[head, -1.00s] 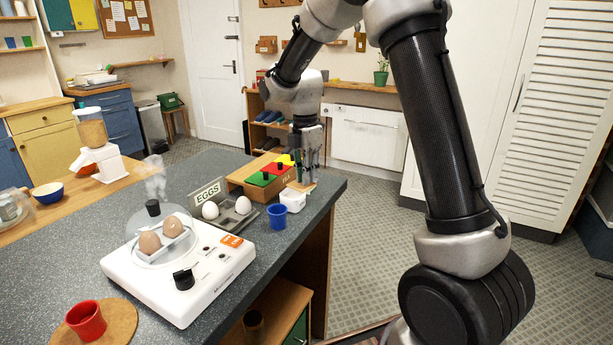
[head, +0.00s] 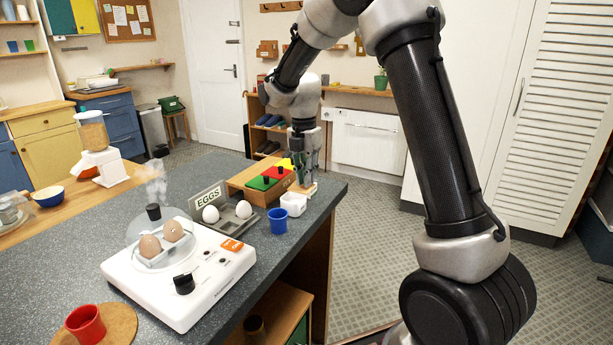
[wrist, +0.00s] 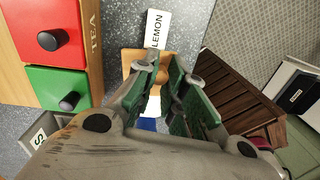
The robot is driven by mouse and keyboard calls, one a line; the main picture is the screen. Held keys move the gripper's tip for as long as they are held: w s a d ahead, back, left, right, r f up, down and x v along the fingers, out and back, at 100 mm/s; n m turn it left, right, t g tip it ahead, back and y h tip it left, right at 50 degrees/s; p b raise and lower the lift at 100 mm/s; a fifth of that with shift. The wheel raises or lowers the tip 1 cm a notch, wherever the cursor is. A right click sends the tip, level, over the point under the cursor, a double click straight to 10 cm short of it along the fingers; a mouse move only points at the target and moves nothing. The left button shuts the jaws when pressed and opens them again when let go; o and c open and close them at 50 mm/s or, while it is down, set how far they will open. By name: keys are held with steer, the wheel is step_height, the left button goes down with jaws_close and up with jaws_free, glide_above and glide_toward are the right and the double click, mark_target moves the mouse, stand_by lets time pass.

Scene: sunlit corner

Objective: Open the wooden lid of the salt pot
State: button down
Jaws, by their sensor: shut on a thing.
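The white salt pot (head: 293,205) stands on the counter near its right end, beside the tea box. A flat tan wooden piece, apparently its lid (head: 307,188), shows just behind it under my gripper (head: 302,181). In the wrist view the wooden lid (wrist: 131,62) shows beyond the green-padded fingers of my gripper (wrist: 168,85). The fingers are shut on the lid, though the contact itself is hard to see. The pot's top looks uncovered in the head view, but its angle to the lid is unclear. My gripper hides much of the pot in the wrist view.
The tea box (head: 240,180) with coloured lids stands close left of my gripper. A blue cup (head: 277,220) is in front of the pot. The EGGS tray (head: 242,225) and white egg cooker (head: 205,265) are farther left. A LEMON card (wrist: 158,30) lies beyond the lid.

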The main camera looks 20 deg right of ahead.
steer(key=c, duration=1.4)
jaws_free()
steer(key=r, duration=1.2)
steer(key=shift+w+a, duration=0.2)
steer(key=shift+w, duration=0.05)
